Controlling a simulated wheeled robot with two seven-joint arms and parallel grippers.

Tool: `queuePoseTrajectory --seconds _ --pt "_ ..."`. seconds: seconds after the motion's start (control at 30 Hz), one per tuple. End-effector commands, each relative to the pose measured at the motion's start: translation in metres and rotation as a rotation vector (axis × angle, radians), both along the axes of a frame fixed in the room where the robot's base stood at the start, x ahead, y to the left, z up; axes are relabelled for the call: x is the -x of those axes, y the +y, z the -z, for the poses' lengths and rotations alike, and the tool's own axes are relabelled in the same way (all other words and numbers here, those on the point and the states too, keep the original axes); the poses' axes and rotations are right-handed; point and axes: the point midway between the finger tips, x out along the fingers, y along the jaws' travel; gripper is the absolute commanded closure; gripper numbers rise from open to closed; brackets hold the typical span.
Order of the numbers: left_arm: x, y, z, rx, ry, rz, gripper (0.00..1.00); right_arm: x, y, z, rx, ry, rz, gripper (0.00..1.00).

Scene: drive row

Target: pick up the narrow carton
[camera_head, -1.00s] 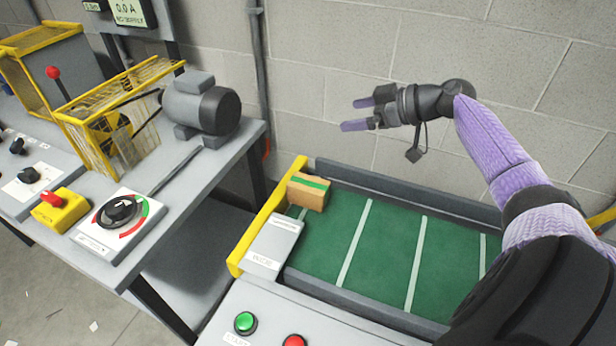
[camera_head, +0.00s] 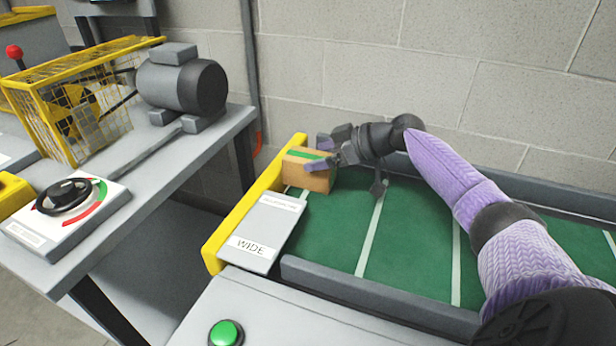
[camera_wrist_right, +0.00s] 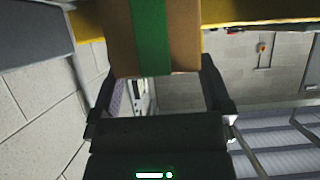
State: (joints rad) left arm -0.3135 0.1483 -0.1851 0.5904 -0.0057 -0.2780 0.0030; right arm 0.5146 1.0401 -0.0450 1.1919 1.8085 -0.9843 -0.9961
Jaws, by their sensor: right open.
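The carton (camera_head: 308,178) is a small brown box with a green stripe across its top. It sits at the left end of the green conveyor belt, against the yellow end bar. My right gripper (camera_head: 321,152) is open at the carton, with one finger across its near upper side and the other towards its far side. In the right wrist view the carton (camera_wrist_right: 178,38) fills the top middle, and the open fingers stand on either side of its lower edge. I cannot tell whether either finger touches it. My left gripper is not in view.
The conveyor belt (camera_head: 411,230) is otherwise clear, with dark side rails. A grey plate labelled WIDE (camera_head: 262,232) lies near the carton. A yellow end bar (camera_head: 226,228) borders the belt. The left bench holds a motor (camera_head: 184,85) and a dial (camera_head: 66,195).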

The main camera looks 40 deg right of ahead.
Motion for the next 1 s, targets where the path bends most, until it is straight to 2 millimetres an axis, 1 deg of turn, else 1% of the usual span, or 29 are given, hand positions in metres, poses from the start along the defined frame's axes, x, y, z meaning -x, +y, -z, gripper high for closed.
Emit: queuePoseTrajectory --seconds 0.03,0.1,0.33,0.37,0.4,0.47,0.5,0.57,0.6,0.67,0.7,0.77,0.93,1.0 --pt "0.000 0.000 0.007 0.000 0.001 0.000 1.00 -0.007 0.004 0.008 -0.003 -0.001 -0.001 0.00" --pt "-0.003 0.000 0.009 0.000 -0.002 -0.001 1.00 -0.013 0.007 0.011 -0.001 0.001 0.000 0.00" --pt "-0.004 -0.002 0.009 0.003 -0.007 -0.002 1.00 -0.015 0.008 0.010 0.000 0.001 -0.001 0.00" --pt "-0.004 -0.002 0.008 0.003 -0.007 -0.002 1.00 -0.015 0.008 0.010 0.000 0.001 -0.001 0.04" --pt "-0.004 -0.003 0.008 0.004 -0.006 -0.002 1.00 -0.015 0.008 0.010 0.000 0.001 -0.001 0.13" --pt "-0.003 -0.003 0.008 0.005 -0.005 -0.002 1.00 -0.015 0.008 0.010 0.000 0.001 -0.001 0.25" --pt "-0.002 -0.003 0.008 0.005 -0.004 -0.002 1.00 -0.015 0.008 0.010 0.000 0.001 -0.001 0.34" --pt "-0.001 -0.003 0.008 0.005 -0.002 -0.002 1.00 -0.015 0.008 0.010 0.000 0.001 -0.001 0.47" --pt "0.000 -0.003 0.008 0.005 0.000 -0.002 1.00 -0.015 0.008 0.010 0.000 0.001 -0.001 0.55" --pt "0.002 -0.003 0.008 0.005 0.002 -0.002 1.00 -0.015 0.008 0.010 0.000 0.001 -0.001 0.68" --pt "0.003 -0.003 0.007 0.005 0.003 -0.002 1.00 -0.015 0.008 0.010 0.000 0.001 -0.001 0.76" --pt "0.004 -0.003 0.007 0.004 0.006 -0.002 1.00 -0.015 0.008 0.010 0.000 0.001 -0.001 0.89" --pt "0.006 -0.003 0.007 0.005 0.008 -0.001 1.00 -0.015 0.008 0.010 0.000 0.000 -0.001 0.89" --pt "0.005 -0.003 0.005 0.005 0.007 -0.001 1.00 -0.015 0.008 0.005 0.000 -0.001 -0.001 0.89"
